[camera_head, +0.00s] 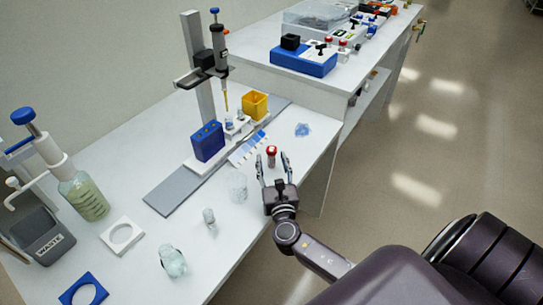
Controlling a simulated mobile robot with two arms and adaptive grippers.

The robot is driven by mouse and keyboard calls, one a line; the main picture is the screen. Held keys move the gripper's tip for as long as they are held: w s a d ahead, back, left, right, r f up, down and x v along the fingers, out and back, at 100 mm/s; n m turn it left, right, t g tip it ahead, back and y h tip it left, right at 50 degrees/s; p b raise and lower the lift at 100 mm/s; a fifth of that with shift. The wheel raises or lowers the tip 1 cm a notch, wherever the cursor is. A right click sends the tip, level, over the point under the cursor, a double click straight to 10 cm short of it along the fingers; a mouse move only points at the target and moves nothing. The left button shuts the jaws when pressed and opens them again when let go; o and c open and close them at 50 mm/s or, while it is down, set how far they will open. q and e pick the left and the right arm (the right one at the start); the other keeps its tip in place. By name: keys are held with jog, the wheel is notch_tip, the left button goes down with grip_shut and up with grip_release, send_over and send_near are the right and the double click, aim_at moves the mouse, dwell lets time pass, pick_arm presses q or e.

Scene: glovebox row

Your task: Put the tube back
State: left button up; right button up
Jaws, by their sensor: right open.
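A small tube with a red cap (271,151) stands upright on the white bench (225,235), near its front edge. My right gripper (272,163) is open, with its two fingers pointing toward the tube, one on each side of it. I cannot tell whether either finger touches it. A small white rack (236,129) holding small vials stands under the pipette (220,50) on its stand. A blue block with holes (208,141) stands beside it. My left gripper is not in view.
A clear beaker (238,188), a small clear vial (209,216) and a glass jar (174,262) stand left of my right gripper. A yellow box (254,105) and a crumpled blue item (302,130) lie beyond. A bottle (86,198) and waste bin (44,232) stand far left.

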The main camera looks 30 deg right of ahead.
aim_at(272, 156)
jog(key=shift+x, duration=1.95)
jog(key=shift+s+d+r, duration=0.1)
jog(key=shift+s+d, duration=0.05)
jog(key=c, duration=1.2)
jog(key=shift+r, duration=0.1)
notch_tip(272, 156, up, 19)
jog(key=p, duration=0.6)
jog(key=s+a+r+n+y, duration=0.1)
jog(key=s+a+y, duration=0.1)
jog(key=s+a, duration=0.3)
jog(key=s+a+r+n+t+y, duration=0.1)
jog(key=s+a+n+y, duration=0.1)
jog(key=s+a, duration=0.3)
jog(key=s+a+r+n+y, duration=0.1)
jog(key=s+a+r+y, duration=0.1)
jog(key=s+a, duration=0.4)
jog(key=shift+a+n+t+y+p, duration=0.35)
jog(key=shift+a+y, duration=0.45)
jog(key=shift+a, duration=0.55)
